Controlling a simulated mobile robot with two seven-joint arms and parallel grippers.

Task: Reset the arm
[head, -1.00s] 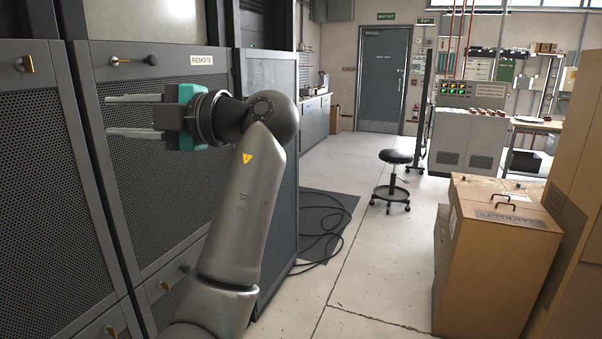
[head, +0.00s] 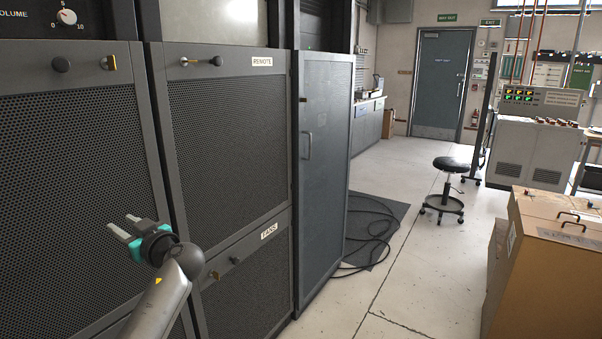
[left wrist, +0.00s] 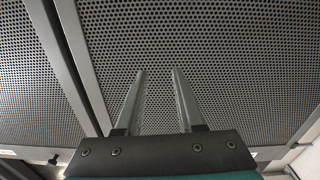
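My left gripper (head: 122,226) is at the lower left of the head view, in front of the perforated rack doors. Its two fingers are apart with nothing between them. In the left wrist view the gripper (left wrist: 158,78) also shows open, its fingers pointing at a perforated panel (left wrist: 215,50). I cannot tell whether the fingertips touch it. My right gripper is not in these views.
The rack panel marked REMOTE (head: 225,125) and the one marked FANS (head: 250,290) are beside my left arm. A cable lies on a dark mat (head: 385,215). A black stool (head: 447,185) and a cardboard box (head: 550,270) stand to the right. The floor between is clear.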

